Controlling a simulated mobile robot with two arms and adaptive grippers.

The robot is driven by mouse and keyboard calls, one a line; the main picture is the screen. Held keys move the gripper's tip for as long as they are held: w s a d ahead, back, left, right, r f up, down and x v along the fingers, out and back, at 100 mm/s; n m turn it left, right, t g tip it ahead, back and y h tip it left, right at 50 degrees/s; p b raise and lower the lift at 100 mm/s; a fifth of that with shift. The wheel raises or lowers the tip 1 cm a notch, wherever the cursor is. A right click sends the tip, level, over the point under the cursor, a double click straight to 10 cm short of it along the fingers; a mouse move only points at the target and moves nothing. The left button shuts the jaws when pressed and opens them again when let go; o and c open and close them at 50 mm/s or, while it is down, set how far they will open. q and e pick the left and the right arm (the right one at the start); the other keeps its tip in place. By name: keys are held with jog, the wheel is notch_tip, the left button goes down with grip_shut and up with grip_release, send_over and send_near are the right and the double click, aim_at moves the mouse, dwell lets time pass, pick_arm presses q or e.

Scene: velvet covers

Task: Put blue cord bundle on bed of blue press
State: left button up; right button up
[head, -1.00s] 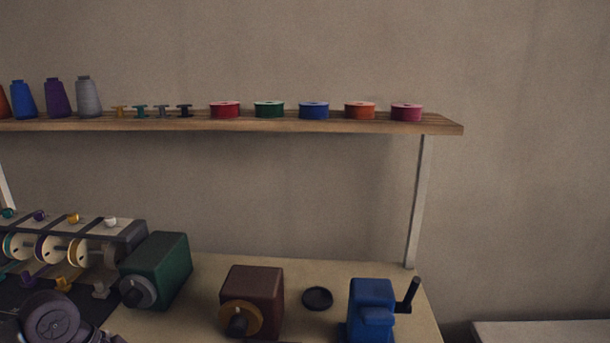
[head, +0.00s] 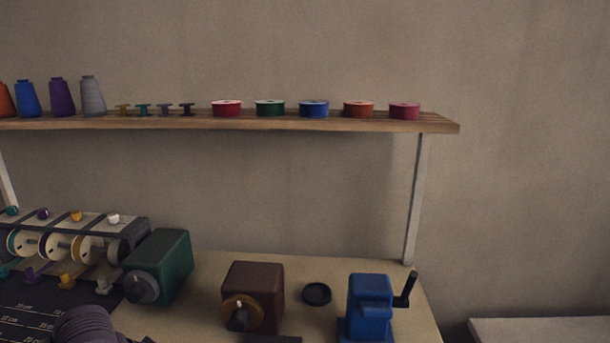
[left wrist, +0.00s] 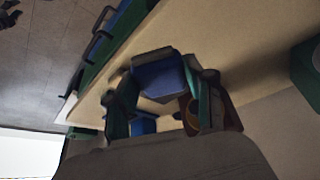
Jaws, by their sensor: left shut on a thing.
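In the left wrist view, my left gripper (left wrist: 166,88) is shut on a blue block-like thing, which I take as the blue cord bundle (left wrist: 158,76). It sits between the fingertips, above the tabletop. The blue press (head: 370,303), with a black crank handle on its right, stands at the right end of the table in the head view. A patch of blue beyond the fingers in the left wrist view seems to be the press (left wrist: 146,123), mostly hidden, so its bed is not clear. My right gripper is in neither view.
Left of the press are a small black dish (head: 317,293), a maroon machine (head: 255,290) with a tan disc, and a green machine (head: 165,262). A spool rack (head: 75,240) stands at far left. A wooden shelf (head: 300,125) with spools and cones runs above.

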pick_arm(q)
jog(key=d+r+n+y, duration=0.1)
jog(key=n, duration=0.1)
jog(key=d+r+n, duration=0.1)
jog(key=n, duration=0.1)
jog(key=d+r+n+y, duration=0.1)
jog(key=d+n, duration=0.1)
jog(key=shift+w+d+r+n+t+y, duration=0.1)
jog(key=shift+w+r+n+t+y, duration=0.2)
jog(key=shift+r+n+t, duration=0.1)
jog(key=shift+s, duration=0.1)
